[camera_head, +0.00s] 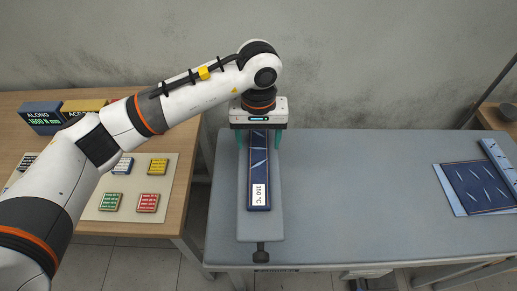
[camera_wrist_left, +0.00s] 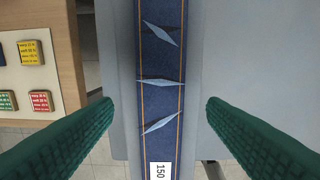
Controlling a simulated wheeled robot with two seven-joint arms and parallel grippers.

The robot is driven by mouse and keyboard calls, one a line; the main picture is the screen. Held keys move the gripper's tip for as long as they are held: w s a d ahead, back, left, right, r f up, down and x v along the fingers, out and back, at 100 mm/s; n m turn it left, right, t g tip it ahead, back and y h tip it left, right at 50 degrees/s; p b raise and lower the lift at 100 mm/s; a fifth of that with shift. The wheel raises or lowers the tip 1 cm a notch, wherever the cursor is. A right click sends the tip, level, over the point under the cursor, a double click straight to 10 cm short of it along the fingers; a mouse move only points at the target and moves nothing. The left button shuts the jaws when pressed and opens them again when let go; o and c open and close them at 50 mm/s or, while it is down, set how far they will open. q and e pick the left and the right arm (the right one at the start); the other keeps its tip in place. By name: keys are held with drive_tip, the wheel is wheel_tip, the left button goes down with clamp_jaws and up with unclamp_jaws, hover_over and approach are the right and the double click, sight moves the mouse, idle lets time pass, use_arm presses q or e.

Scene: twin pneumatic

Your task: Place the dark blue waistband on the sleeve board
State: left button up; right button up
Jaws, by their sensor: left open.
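The dark blue waistband (camera_head: 259,175) lies lengthwise along the grey sleeve board (camera_head: 246,222). It has orange edge lines, pale blue slashes and a white "150 °C" label near its front end. My left gripper (camera_head: 260,148) is above the far part of the band, with its green fingers apart on either side. In the left wrist view the waistband (camera_wrist_left: 160,75) runs between the two open fingers and touches neither. The far end of the band is hidden under the gripper. My right gripper is not in view.
The sleeve board stands on a grey-blue ironing table (camera_head: 350,200). Another dark blue patterned cloth (camera_head: 478,187) lies at the table's right. A wooden table (camera_head: 180,190) at left holds a mat with several coloured blocks and two labelled boxes. The table's middle is clear.

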sight(259, 154)
use_arm(q)
wheel_tip(259, 154, up, 8)
drive_tip(key=b, duration=0.2)
idle(0.5)
